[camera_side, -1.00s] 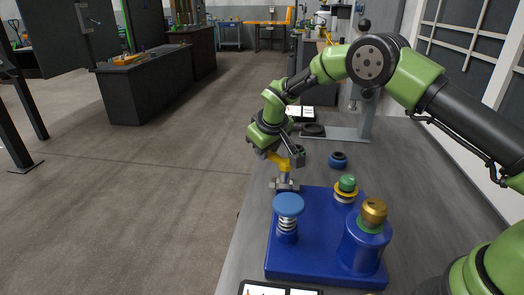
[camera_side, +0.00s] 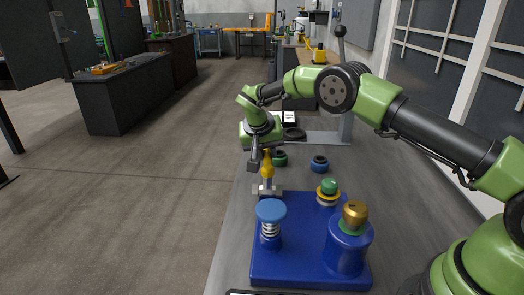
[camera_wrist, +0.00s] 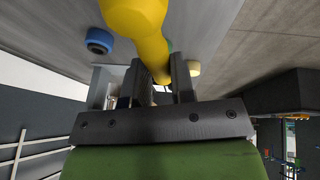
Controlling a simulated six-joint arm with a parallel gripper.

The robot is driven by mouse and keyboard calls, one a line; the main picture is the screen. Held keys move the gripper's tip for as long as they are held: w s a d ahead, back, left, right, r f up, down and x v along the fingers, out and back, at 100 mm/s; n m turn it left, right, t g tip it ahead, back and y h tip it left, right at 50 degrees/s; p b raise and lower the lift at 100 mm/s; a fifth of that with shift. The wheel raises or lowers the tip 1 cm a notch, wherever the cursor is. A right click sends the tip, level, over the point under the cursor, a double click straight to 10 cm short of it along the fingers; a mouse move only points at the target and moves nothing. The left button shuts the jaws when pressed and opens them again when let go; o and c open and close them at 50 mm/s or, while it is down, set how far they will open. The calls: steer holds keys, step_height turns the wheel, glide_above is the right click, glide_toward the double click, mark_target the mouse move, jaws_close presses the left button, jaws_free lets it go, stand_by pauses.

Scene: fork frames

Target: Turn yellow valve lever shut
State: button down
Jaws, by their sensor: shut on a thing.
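The yellow valve lever (camera_side: 267,166) sits on top of a metal valve body (camera_side: 267,189) at the far left corner of the blue base plate. In the side view it looks short and points roughly along the view. My gripper (camera_side: 256,160) is at the lever, coming from the far side. In the wrist view the yellow lever (camera_wrist: 145,30) runs from the top down between the fingers of my gripper (camera_wrist: 156,85), which are shut on its narrower end. The exact contact is partly hidden.
The blue base plate (camera_side: 300,276) carries a blue-capped spring plunger (camera_side: 271,211), a green-and-yellow button (camera_side: 328,190) and a brass-topped blue cylinder (camera_side: 352,232). A press stands farther back.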

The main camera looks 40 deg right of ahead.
steer(key=shift+s+d+m, duration=0.2)
steer(key=shift+m, duration=0.2)
steer(key=c, duration=1)
jaws_free()
steer(key=shift+o, duration=0.2)
steer(key=v, duration=1)
steer(key=shift+w, duration=0.2)
